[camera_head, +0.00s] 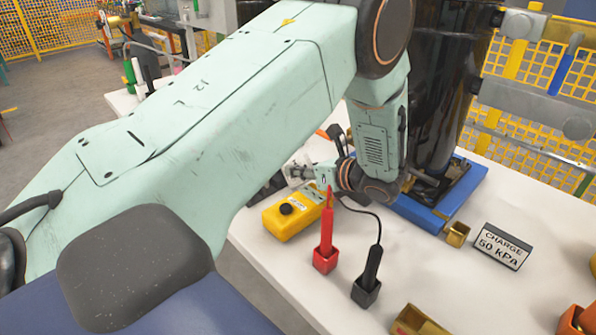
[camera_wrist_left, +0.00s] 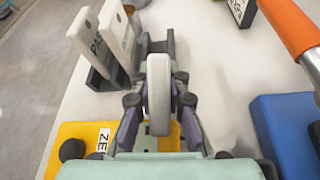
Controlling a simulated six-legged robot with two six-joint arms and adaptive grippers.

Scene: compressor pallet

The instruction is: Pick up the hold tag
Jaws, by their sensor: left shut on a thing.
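My left gripper (camera_wrist_left: 159,120) is shut on a pale, rounded tag (camera_wrist_left: 159,80), seen edge-on between its fingers in the wrist view. No lettering shows on that edge, so I take it as the hold tag by its place in the jaws. A dark slotted holder (camera_wrist_left: 171,48) lies just beyond it; I cannot tell whether the tag is clear of it. In the head view my left gripper (camera_head: 318,176) is low over the table, partly hidden by my arm. My right gripper is out of view.
A yellow box (camera_head: 292,212) with a black knob lies close to the gripper. Red (camera_head: 327,240) and black (camera_head: 371,275) probes stand in front. A blue base (camera_head: 425,212) bears the black compressor (camera_head: 446,80). A "CHARGE 50 kPa" sign (camera_head: 502,246) stands right.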

